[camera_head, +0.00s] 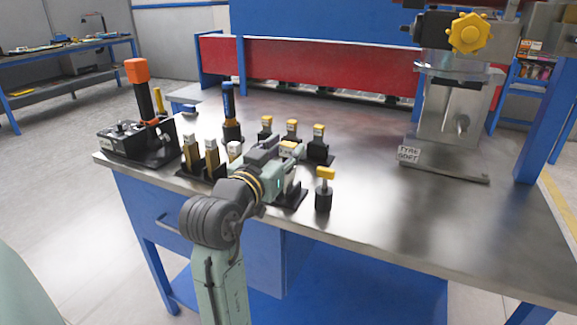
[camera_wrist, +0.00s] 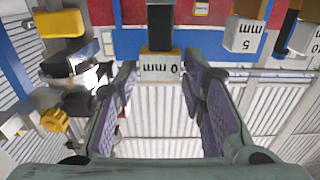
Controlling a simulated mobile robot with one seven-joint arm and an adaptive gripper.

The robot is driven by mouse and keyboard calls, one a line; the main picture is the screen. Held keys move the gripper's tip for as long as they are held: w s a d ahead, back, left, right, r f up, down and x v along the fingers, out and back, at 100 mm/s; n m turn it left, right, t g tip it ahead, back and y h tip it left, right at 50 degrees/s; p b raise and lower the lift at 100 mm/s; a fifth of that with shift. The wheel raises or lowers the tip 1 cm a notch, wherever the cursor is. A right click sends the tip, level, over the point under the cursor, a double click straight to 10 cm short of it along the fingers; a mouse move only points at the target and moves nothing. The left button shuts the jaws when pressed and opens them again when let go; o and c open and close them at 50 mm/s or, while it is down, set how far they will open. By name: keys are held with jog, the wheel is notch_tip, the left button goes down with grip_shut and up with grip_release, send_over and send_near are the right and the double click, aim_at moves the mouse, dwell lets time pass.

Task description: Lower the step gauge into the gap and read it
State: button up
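Several step gauges with dark bodies, yellow tops and white labels stand in black racks on the metal bench. My gripper (camera_head: 283,172) is over the front of these racks in the head view. In the wrist view my gripper (camera_wrist: 160,82) is open, with its purple finger pads apart. A gauge labelled "0 mm" (camera_wrist: 161,67) shows upside down between the fingertips, with bright space on both sides. A gauge labelled "5 mm" (camera_wrist: 243,36) is to its right. I cannot make out the gap itself in either view.
A yellow-topped black piece (camera_head: 324,192) stands alone just right of my gripper. An orange-topped tool (camera_head: 138,72) and a blue-handled tool (camera_head: 229,100) stand behind and left. A metal fixture (camera_head: 447,115) with a yellow knob (camera_head: 470,33) stands right. The bench's (camera_head: 400,220) front right is clear.

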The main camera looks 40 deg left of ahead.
grip_shut()
dwell(0.6)
